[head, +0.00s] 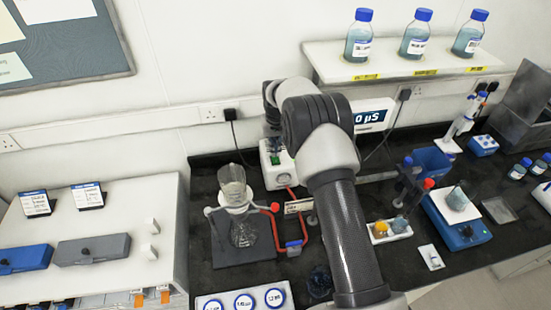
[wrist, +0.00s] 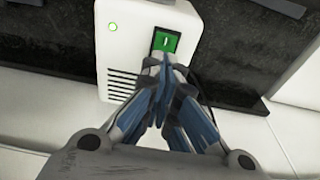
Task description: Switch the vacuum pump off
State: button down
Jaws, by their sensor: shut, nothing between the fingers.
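The vacuum pump is a white box (wrist: 125,52) with dark vent slots, upper centre in the wrist view. A small green lamp (wrist: 113,27) glows on its face. Its green rocker switch (wrist: 165,41) in a dark frame shows a white line mark. My gripper (wrist: 162,64) is shut and empty, its fingertips at the lower edge of the switch. I cannot tell whether they touch it. In the head view the pump (head: 283,179) stands on the black bench, left of my arm. My arm hides part of the scene there, and I cannot make out the fingers.
A glass flask (head: 243,232) with a funnel stands in front of the pump, near red tubing (head: 276,234). A white panel with a blue reading (head: 372,116) is behind my arm. Blue-capped bottles (head: 413,40) stand on a shelf (head: 400,62). A rack with vials (head: 390,230) is to the right.

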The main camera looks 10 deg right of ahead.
jog(key=shift+f+b, duration=0.75)
jog(key=shift+f, duration=0.35)
dwell(0.6)
jog(key=shift+r, duration=0.1)
jog(key=shift+r+p, duration=0.45)
jog(key=shift+r, duration=0.2)
jog(key=shift+r+p, duration=1.35)
jog(key=shift+r, duration=1.45)
